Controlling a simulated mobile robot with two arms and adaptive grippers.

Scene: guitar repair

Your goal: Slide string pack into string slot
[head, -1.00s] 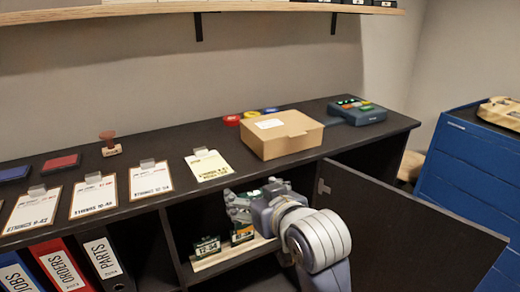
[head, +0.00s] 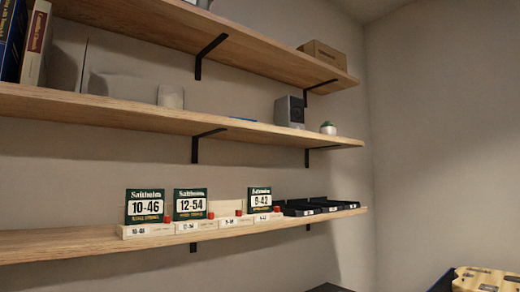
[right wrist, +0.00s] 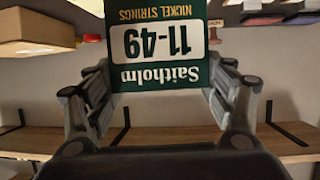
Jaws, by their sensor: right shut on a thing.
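My right gripper (right wrist: 160,72) is shut on a green string pack (right wrist: 158,45) in the right wrist view. In the head view, pale wooden string slots stand in a row on the lowest shelf. Three hold green packs: 10-46 (head: 145,207), 12-54 (head: 190,204) and 9-42 (head: 260,199). The slot between 12-54 and 9-42 is an empty string slot (head: 228,208), its small front label too small to read surely. Neither gripper shows in the head view.
Black trays (head: 318,206) sit right of the slots on the lowest shelf (head: 80,242). Small red pieces stand beside the slots. The middle shelf (head: 100,105) with its brackets hangs above. A cardboard box (right wrist: 30,28) shows in the right wrist view.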

